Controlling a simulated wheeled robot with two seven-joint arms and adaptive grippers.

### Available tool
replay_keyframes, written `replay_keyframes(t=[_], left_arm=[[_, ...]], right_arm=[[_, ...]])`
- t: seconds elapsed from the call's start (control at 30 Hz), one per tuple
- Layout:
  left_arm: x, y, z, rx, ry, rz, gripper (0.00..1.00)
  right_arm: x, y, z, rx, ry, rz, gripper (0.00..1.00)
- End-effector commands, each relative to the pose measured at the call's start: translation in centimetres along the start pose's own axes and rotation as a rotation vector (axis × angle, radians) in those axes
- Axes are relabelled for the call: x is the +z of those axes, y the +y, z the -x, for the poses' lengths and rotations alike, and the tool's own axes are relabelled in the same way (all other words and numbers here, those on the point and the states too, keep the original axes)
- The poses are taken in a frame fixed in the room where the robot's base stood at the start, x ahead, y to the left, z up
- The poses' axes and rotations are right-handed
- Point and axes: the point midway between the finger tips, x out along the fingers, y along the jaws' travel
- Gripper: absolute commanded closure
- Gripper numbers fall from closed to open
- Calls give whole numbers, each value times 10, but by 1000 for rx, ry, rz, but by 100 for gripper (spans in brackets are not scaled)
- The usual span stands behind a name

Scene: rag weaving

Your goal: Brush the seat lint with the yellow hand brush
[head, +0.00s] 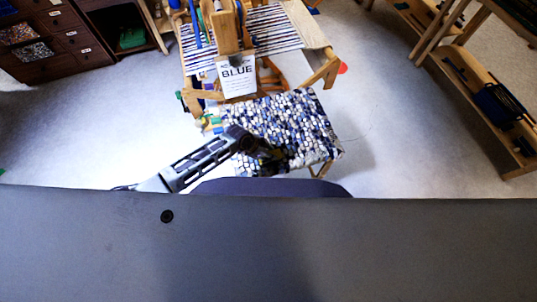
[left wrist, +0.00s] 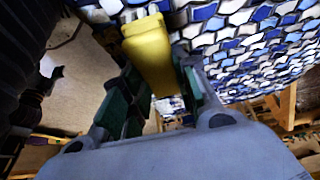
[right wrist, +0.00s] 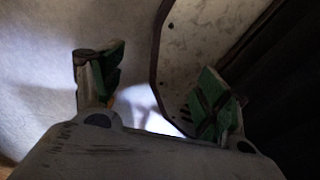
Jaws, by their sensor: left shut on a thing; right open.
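The seat (head: 295,122) is a blue, white and black patterned woven top in the middle of the head view. My left gripper (head: 262,155) reaches over its near left part. In the left wrist view, my left gripper (left wrist: 160,95) is shut on the yellow hand brush (left wrist: 148,52), whose far end is against or close to the patterned seat (left wrist: 235,40). I cannot tell whether the bristles touch it. The lint cannot be made out. My right gripper (right wrist: 160,85) is open and empty in the right wrist view; it is not in the head view.
A wooden loom with striped cloth (head: 272,28) and a sign reading BLUE (head: 237,78) stands just behind the seat. A dark drawer cabinet (head: 45,45) is at the back left. Wooden shelves (head: 470,85) are on the right. The floor between is clear.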

Motion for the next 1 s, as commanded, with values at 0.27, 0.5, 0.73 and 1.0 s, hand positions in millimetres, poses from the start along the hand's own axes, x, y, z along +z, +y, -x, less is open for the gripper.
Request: replay_keyframes(t=[0.27,0.5,0.73,1.0], left_arm=[[1,22,1,5,-4,2,100],[2,31,0,4,-4,1,100],[2,31,-1,4,-4,1,100],[-2,30,7,3,-3,0,100]], right_arm=[[-1,2,14,2,0,1,25],[1,14,19,15,-3,6,25],[2,18,18,19,-4,8,25],[-1,8,26,8,-2,3,25]])
